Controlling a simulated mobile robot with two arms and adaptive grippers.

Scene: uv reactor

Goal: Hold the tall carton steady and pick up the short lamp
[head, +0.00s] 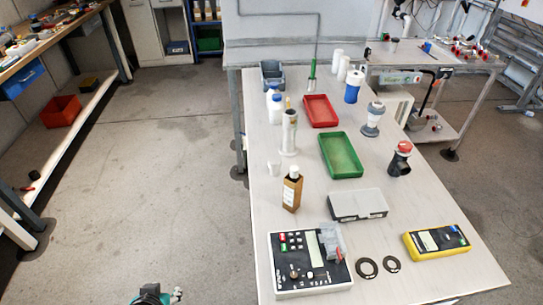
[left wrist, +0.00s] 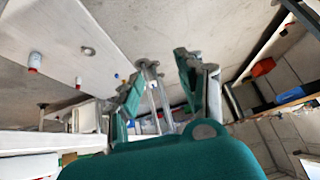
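A tall brown carton (head: 292,193) stands upright on the long white table, left of the grey-lidded box. A small pale piece (head: 294,172) shows at its top; I cannot tell whether it is the short lamp. My left gripper (head: 157,297) shows at the bottom edge of the head view, over the floor left of the table and apart from the carton. In the left wrist view the left gripper (left wrist: 158,82) has its green fingers spread, with nothing between them. My right gripper is in neither view.
A control box (head: 308,265) stands at the table's near end, with two dark rings (head: 367,267) and a yellow meter (head: 436,241) to its right. A tall pale cylinder (head: 289,135), a green tray (head: 341,155) and a red tray (head: 320,111) stand farther back. Floor left of the table is clear.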

